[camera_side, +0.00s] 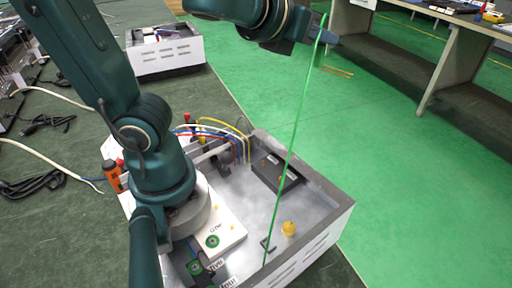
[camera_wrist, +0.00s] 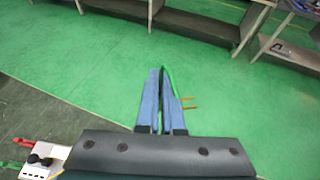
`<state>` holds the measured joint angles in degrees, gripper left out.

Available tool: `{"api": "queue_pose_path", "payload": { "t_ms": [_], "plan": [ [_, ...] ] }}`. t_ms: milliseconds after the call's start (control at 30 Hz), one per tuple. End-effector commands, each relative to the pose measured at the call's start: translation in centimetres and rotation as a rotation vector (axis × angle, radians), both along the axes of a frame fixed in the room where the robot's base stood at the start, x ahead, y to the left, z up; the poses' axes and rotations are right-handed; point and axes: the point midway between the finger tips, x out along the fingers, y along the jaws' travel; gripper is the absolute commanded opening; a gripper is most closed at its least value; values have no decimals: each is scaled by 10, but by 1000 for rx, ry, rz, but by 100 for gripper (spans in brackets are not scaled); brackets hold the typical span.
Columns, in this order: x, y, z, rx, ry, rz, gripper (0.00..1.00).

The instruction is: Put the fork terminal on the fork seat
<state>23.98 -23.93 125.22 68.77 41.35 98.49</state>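My gripper (camera_side: 318,33) is high above the far right of the open grey box. In the wrist view its two blue fingers (camera_wrist: 163,98) are close together with a green cable (camera_wrist: 168,80) between them. In the side view the green cable (camera_side: 296,138) runs from the fingers down to the front of the box. The fork terminal at its end cannot be made out clearly. Near the cable's lower end are a small black bracket (camera_side: 267,245) and a yellow knob (camera_side: 289,229). I cannot tell which part is the fork seat.
The box (camera_side: 337,205) holds a black block (camera_side: 273,173) and several coloured wires (camera_side: 215,128) at its back. Two short orange lines (camera_side: 338,72) show below the gripper, perhaps on the floor. A second white box (camera_side: 170,55) stands at the back left. Benches (camera_side: 440,70) stand at the right.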

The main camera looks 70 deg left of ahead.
Motion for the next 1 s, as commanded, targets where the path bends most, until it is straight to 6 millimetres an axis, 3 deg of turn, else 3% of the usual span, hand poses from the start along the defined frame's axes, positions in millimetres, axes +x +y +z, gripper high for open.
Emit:
{"api": "queue_pose_path", "payload": {
  "t_ms": [200,467,767,1000],
  "plan": [
    [-7,-3,-12,8,6,103,0],
    [-25,-4,-49,14,8,389,0],
    [-48,-3,-90,8,3,771,0],
    [-70,-5,-123,7,0,1169,0]
  ]
}}
